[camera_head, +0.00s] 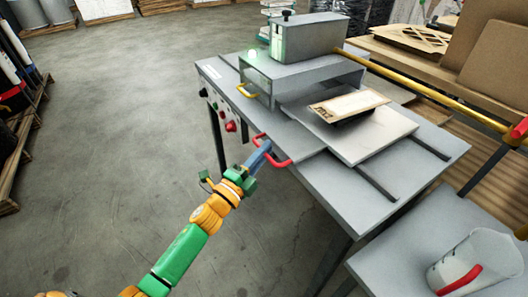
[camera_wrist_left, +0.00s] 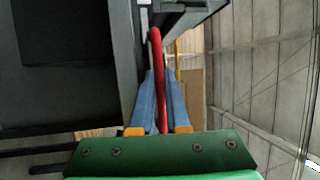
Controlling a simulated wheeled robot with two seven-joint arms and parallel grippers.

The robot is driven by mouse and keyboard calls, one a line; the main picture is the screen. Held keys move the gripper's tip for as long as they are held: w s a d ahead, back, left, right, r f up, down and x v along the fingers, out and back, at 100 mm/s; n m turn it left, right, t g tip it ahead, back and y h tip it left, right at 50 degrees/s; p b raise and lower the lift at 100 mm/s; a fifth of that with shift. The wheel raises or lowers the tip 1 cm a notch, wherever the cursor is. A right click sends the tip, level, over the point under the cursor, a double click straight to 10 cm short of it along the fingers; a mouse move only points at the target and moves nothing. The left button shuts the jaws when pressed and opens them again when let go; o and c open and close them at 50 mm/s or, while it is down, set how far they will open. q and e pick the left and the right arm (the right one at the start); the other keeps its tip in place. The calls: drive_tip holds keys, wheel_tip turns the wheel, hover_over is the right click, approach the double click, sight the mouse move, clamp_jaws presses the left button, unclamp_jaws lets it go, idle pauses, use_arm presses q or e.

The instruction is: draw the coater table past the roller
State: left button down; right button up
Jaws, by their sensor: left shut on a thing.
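The coater (camera_head: 302,75) is a grey housing on a grey bench, with a box on top. The sliding coater table (camera_head: 365,140) lies on dark rails, partly out from under the housing, and carries a flat tan panel (camera_head: 349,103). A red handle (camera_head: 278,158) sits at the table's near left edge. My left gripper (camera_head: 258,157) is shut on this red handle, which shows between its blue fingers in the left wrist view (camera_wrist_left: 157,75). The roller is hidden under the housing. My right gripper is not in view.
A yellow bar (camera_head: 430,87) runs behind the bench to the right. Buttons (camera_head: 231,126) are on the bench's left side. A second grey table with a clear container (camera_head: 478,265) stands at front right.

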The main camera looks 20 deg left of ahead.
use_arm(q)
drive_tip(key=c, duration=0.9)
unclamp_jaws()
drive_tip(key=shift+a, duration=0.1)
drive_tip(key=b+v, duration=0.1)
drive_tip(key=v, duration=0.6)
